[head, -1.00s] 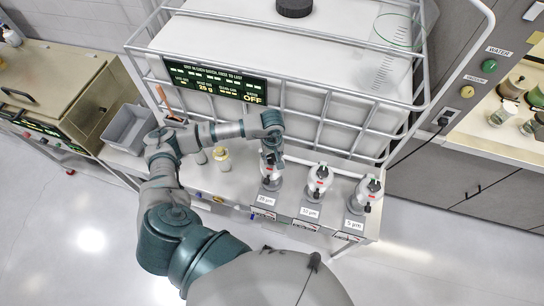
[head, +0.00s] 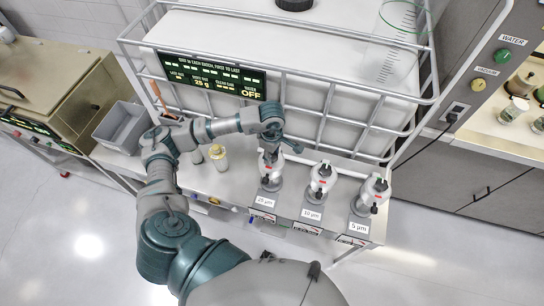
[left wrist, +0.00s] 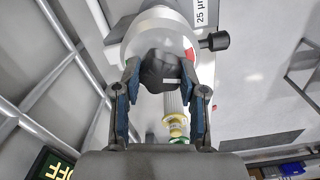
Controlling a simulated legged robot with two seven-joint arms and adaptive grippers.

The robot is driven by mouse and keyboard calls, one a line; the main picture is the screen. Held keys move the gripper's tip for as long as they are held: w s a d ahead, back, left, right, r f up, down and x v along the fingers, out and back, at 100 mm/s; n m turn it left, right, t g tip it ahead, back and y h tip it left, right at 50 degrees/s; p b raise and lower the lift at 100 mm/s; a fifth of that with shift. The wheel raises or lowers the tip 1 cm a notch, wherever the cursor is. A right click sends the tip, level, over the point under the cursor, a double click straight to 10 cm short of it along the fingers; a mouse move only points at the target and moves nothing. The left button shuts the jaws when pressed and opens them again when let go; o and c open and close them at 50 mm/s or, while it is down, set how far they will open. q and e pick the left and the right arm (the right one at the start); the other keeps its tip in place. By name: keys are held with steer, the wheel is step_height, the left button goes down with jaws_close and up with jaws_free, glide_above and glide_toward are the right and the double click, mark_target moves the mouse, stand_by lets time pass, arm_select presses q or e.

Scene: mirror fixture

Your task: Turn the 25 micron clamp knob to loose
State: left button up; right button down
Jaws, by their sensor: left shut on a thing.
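The 25 µm filter housing (head: 269,183) stands leftmost in a row of three, behind its 25 µm label (head: 264,201). My left gripper (head: 271,152) is at the top of this housing. In the left wrist view, the black clamp knob (left wrist: 163,70) with a small white mark sits between the two fingers of my left gripper (left wrist: 160,82), which is shut on it. The gripper partly hides the knob in the head view. The housing (left wrist: 150,27) also shows a red mark and a black side handle in the left wrist view. My right gripper is out of view.
The 10 µm housing (head: 321,178) and the 5 µm housing (head: 374,191) stand close by on the right. A caged white tank (head: 300,95) rises behind. A yellow-capped container (head: 218,158) and a grey bin (head: 123,127) stand to the left.

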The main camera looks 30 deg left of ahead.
arm_select(q)
steer(key=shift+w+a+n+b, duration=0.1)
steer(key=shift+n+b, duration=0.5)
steer(key=shift+n, duration=1)
steer(key=o, duration=1.2)
steer(key=shift+c, duration=0.2)
steer(key=shift+a, duration=0.1)
step_height(320, 180, up, 12)
steer(key=shift+f, duration=0.15)
